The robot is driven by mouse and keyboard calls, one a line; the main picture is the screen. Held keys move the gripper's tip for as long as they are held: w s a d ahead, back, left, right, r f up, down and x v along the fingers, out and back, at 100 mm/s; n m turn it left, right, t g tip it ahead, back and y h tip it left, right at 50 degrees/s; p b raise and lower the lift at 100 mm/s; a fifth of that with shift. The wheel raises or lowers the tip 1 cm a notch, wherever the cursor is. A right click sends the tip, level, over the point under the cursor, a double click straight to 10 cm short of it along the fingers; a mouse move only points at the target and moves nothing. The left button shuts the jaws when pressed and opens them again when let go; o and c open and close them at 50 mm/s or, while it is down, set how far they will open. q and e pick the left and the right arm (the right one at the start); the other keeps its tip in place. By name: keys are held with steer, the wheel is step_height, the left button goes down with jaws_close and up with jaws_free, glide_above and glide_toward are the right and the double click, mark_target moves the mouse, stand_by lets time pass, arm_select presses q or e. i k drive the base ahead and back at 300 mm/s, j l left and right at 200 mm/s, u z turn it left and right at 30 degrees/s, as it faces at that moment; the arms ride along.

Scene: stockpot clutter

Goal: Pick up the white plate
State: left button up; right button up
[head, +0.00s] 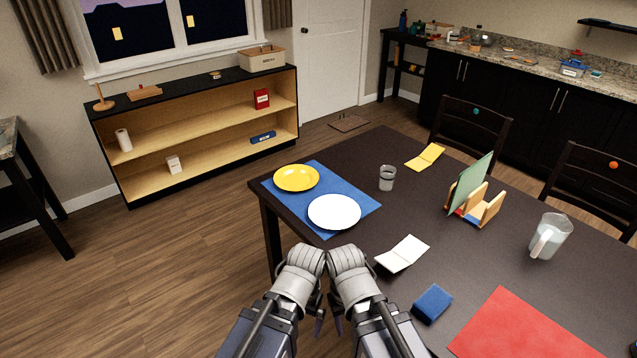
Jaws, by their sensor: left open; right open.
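The white plate (334,212) lies flat on a blue placemat (364,202) near the left end of the dark table. A yellow plate (296,177) lies on the same mat, just behind and left of the white one. My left gripper (318,325) and my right gripper (338,325) are close together at the bottom middle, in front of the table's near edge. Both are open and nothing shows in them. They are nearer to me than the white plate and apart from it. My wrists partly hide the table's near edge.
A clear glass (387,178) stands right of the mat. A white open booklet (402,254), a blue block (432,303) and a red mat (524,328) lie along the near side. A wooden holder (484,206) and a pitcher (549,237) stand farther right. Chairs line the far side.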

mark_target(332, 212)
steer(key=i+j+u, duration=0.1)
steer(key=i+j, duration=0.55)
steer(key=j, duration=0.15)
